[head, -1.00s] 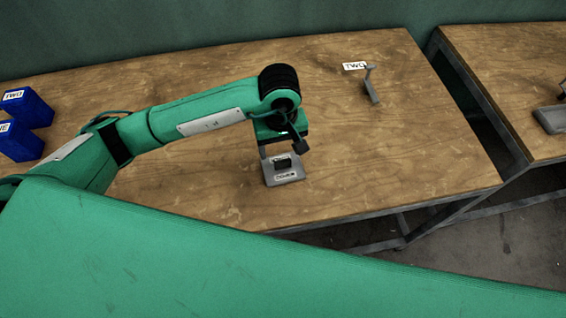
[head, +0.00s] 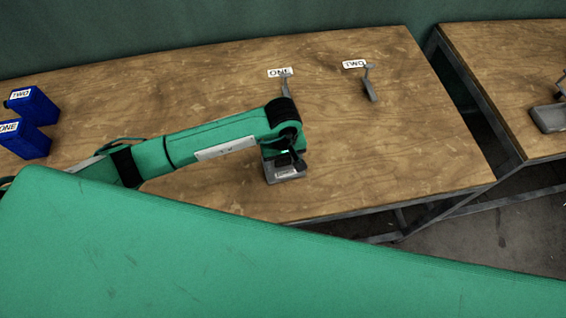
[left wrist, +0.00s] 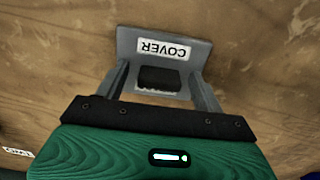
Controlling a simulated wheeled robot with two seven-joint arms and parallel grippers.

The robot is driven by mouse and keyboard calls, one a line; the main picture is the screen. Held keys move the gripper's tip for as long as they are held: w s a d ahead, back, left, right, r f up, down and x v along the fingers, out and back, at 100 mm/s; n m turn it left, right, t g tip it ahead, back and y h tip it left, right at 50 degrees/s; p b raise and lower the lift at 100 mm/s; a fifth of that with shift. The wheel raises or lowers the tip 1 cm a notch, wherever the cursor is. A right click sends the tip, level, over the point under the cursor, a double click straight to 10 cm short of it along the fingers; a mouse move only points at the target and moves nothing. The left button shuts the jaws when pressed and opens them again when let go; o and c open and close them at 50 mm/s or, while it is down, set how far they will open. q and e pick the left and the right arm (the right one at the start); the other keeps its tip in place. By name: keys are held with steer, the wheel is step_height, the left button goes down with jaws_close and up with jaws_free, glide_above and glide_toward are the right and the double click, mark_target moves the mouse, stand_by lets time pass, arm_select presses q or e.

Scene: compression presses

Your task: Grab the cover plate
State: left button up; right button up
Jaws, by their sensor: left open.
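The cover plate is a grey plate with a white COVER label and a raised dark block. It lies on the wooden table and shows in the left wrist view (left wrist: 190,42), and in the head view (head: 283,174) partly hidden under my left gripper. My left gripper (left wrist: 160,75) is open, with one finger on each side of the dark block; whether the fingers touch it I cannot tell. In the head view the left gripper (head: 285,160) points down onto the plate. My right gripper is not in view.
Two grey stands, labelled ONE (head: 285,86) and TWO (head: 370,89), stand at the back of the table. Blue boxes labelled TWO (head: 36,107) and ONE (head: 30,143) are at the left. A second table (head: 500,80) stands right across a gap. Table around the plate is clear.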

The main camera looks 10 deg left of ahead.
arm_select(q)
steer(key=shift+c, duration=0.4)
steer(key=c, duration=1.4)
